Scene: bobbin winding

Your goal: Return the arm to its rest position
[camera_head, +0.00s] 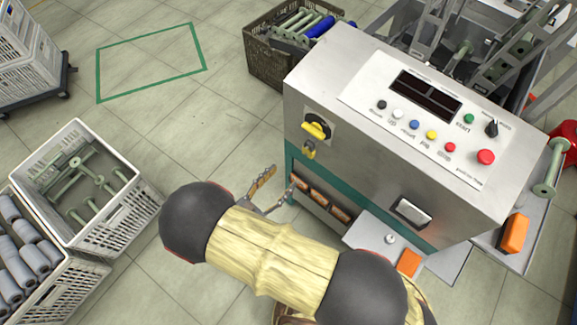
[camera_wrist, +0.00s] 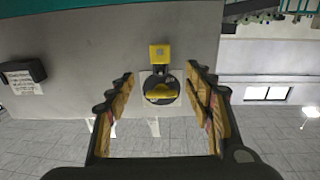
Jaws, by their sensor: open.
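My gripper (camera_wrist: 165,88) is open and empty in the wrist view, its two padded fingers spread wide. Between them, farther off, shows the yellow rotary switch (camera_wrist: 160,90) on the machine's grey side panel. In the head view my gripper (camera_head: 277,187) is partly hidden behind my arm, with one finger showing beside the machine's lower left side. My arm (camera_head: 270,255), with dark joints and a tan sleeve, reaches from the bottom edge toward the upper left.
The winding machine (camera_head: 320,90) stands at right, with a control panel on top. A white crate of green bobbins (camera_head: 130,200) and a crate of grey rolls (camera_head: 75,300) stand at left. A brown crate (camera_head: 262,65) stands behind. Floor inside the green outline (camera_head: 150,62) is clear.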

